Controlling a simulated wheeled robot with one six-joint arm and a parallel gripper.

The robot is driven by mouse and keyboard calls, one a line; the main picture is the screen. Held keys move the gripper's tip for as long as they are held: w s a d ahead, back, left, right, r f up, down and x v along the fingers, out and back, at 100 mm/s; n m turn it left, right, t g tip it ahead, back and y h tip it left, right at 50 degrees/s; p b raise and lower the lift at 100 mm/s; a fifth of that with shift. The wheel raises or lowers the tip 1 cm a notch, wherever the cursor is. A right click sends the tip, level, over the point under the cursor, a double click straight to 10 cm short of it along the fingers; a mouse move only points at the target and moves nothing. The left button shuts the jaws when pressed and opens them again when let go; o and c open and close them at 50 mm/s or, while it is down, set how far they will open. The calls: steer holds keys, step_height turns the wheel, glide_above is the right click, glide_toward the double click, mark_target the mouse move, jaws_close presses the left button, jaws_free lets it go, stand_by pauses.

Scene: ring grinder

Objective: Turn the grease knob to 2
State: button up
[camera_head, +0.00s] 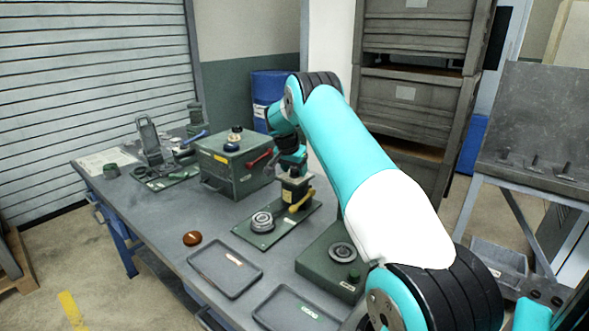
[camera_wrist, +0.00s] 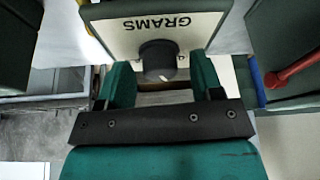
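A black round knob (camera_wrist: 158,58) sits on a pale panel (camera_wrist: 112,32) printed GRAMS, upside down in the wrist view. A light mark shows on the knob's lower edge. Small marks beside it are too small or cut off to read. My gripper (camera_wrist: 162,72) is open, with one green finger on each side of the knob. I cannot tell whether either finger touches it. In the head view my gripper (camera_head: 292,160) is beside the green box and behind a small green unit (camera_head: 294,188) with a yellow label; the knob face is hidden there.
A green box (camera_head: 236,164) with a red handle (camera_head: 259,160) stands left of my gripper. A yellow lever (camera_head: 302,200) and a ring-shaped part (camera_head: 262,222) are in front. Two trays (camera_head: 225,270) and another green machine (camera_head: 335,262) occupy the bench's near side.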

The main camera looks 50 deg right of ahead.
steer(key=shift+r, duration=0.15)
steer(key=b+v, duration=0.3)
steer(key=v, duration=1.4)
steer(key=shift+a, duration=0.2)
steer(key=s+a+r+n+t+y, duration=0.1)
steer(key=s+a+n, duration=0.3)
steer(key=a, duration=0.6)
steer(key=s+a+n+y, duration=0.25)
steer(key=a+n, duration=0.25)
steer(key=a, duration=0.5)
steer(key=s+a+r+n+t+y, duration=0.1)
steer(key=s+a+n, duration=0.3)
steer(key=a, duration=0.6)
steer(key=s+a+f+n+g+y, duration=0.1)
steer(key=s+a+n+y, duration=0.1)
steer(key=s+a+n, duration=0.2)
steer(key=s+a+f+n+g+y, duration=0.2)
steer(key=s+a+n, duration=0.3)
steer(key=s, duration=1.5)
steer(key=a, duration=0.5)
steer(key=shift+a+f+n, duration=0.2)
steer(key=shift+a+n, duration=0.05)
steer(key=shift+n, duration=0.05)
